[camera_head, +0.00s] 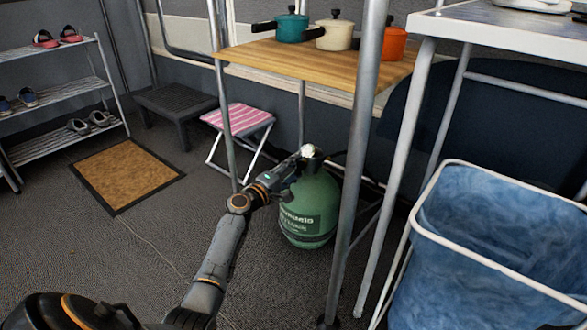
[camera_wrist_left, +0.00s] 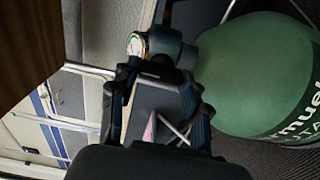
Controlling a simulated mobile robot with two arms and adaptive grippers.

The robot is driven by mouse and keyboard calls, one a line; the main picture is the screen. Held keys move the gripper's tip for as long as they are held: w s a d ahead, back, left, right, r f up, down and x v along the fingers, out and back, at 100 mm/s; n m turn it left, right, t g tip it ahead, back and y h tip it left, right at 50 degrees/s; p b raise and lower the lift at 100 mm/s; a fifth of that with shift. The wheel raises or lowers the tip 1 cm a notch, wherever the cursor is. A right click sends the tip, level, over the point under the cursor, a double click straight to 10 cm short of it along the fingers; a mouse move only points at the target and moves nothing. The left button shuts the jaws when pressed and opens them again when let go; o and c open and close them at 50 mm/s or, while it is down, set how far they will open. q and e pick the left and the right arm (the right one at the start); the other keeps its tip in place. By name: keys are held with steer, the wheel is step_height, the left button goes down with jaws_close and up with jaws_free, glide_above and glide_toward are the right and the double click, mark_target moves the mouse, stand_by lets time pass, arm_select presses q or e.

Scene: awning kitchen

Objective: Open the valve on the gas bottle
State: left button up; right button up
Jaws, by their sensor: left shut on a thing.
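The green gas bottle (camera_head: 309,206) stands upright on the floor under the wooden table. Its valve (camera_head: 309,152) sits on top and looks whitish in the head view. My left gripper (camera_head: 303,157) reaches in from the left at the height of the valve and is shut on it. In the left wrist view the bottle (camera_wrist_left: 255,75) fills the right side. There the fingers of my left gripper (camera_wrist_left: 160,80) close at the dark valve fitting, with a round light cap (camera_wrist_left: 137,44) beside them. The fingers hide part of the valve. My right gripper is not in view.
The wooden table (camera_head: 300,57) with pots on it overhangs the bottle. A metal table leg (camera_head: 356,165) stands just right of the bottle. A pink striped stool (camera_head: 238,118) is behind my arm. A blue lined bin (camera_head: 480,260) stands at right.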

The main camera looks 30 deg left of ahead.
arm_select(q)
steer(key=shift+a, duration=0.1)
stand_by(0.4)
steer(key=o, duration=1.2)
steer(key=shift+c, duration=0.2)
steer(key=shift+s, duration=0.1)
steer(key=s, duration=1.1)
steer(key=shift+s+a, duration=0.4)
steer(key=shift+a, duration=0.05)
